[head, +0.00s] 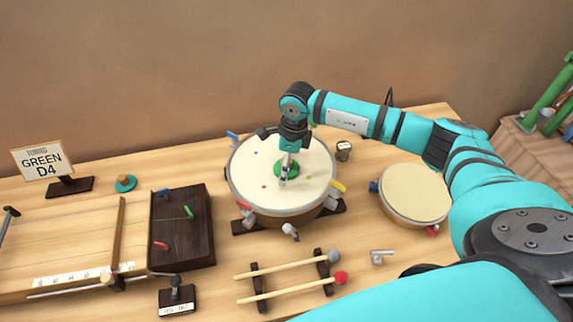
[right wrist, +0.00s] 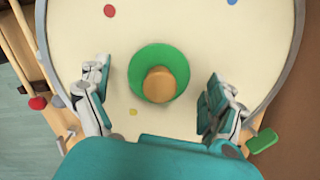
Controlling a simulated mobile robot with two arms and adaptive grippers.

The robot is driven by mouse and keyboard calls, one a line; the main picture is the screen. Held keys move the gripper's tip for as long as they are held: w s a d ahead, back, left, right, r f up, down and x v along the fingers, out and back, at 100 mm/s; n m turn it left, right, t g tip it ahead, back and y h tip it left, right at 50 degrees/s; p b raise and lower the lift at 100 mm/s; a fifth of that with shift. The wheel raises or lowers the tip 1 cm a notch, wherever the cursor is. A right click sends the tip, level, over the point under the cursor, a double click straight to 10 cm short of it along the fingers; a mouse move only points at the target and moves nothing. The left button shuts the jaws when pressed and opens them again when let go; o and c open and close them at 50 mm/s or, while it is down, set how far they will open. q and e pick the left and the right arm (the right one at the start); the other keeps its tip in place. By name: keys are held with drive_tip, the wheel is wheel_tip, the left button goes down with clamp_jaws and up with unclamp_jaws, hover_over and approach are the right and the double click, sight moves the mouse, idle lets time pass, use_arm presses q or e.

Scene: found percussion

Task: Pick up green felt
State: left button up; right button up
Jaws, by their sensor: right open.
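The green felt (head: 287,169) is a round disc lying on the large drum's pale head (head: 255,185). In the right wrist view the right gripper (right wrist: 153,92) is open, with one finger on each side of the felt and a gap on both sides. My left gripper does not show.
A smaller drum (head: 415,193) stands to the right. Two mallets (head: 293,287) lie on a rack in front. A stringed board (head: 60,240), a dark tray (head: 190,245) and a "GREEN D4" sign (head: 42,160) are at left. A teal disc with a knob (head: 125,183) lies near the sign.

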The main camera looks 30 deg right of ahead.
drive_tip(key=c, duration=1.3)
